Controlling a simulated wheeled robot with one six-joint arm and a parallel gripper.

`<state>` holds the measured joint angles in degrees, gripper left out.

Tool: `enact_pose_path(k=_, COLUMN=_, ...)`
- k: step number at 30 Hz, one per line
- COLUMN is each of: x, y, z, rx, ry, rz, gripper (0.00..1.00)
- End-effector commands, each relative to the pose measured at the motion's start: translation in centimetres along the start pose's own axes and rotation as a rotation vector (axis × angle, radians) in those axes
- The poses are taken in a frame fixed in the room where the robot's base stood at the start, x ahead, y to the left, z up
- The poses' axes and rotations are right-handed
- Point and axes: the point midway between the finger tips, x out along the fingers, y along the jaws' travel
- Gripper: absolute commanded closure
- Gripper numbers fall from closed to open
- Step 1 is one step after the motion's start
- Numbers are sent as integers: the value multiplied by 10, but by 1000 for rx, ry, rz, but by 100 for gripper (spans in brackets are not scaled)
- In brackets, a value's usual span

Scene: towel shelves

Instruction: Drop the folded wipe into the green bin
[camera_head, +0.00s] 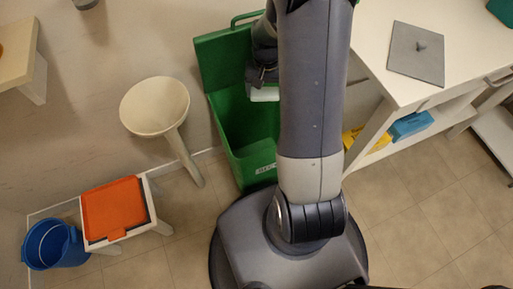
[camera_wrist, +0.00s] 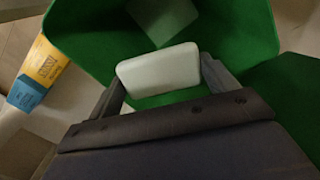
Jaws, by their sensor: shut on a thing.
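The green bin (camera_head: 228,75) stands on the floor with its lid raised, partly hidden behind my arm. In the wrist view its green inner wall (camera_wrist: 245,30) surrounds the space past my fingers. My gripper (camera_head: 262,84) is over the bin's opening. In the wrist view my gripper (camera_wrist: 160,80) is shut on a white folded wipe (camera_wrist: 158,70), held between the two fingers. The wipe also shows as a pale edge in the head view (camera_head: 264,94). A pale patch (camera_wrist: 165,18) lies beyond it inside the bin; I cannot tell what it is.
A white shelf table (camera_head: 375,30) stands right of the bin, with yellow and blue packs (camera_head: 410,125) on its lower shelf. A round cream stand (camera_head: 155,105), an orange-topped stool (camera_head: 115,208) and a blue bucket (camera_head: 55,245) are left. Floor at lower right is clear.

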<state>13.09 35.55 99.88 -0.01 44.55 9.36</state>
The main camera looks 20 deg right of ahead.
Motion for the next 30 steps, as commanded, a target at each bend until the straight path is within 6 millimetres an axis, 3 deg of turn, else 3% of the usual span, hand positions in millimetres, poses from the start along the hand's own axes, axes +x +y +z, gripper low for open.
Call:
enact_pose_path(k=8, x=13, y=1, z=0, rx=3, ry=-1, rz=0, gripper=44)
enact_pose_path(k=21, x=60, y=0, z=0, rx=2, ry=0, rz=0, gripper=44)
enact_pose_path(k=30, x=60, y=0, z=0, rx=2, ry=0, rz=0, gripper=44)
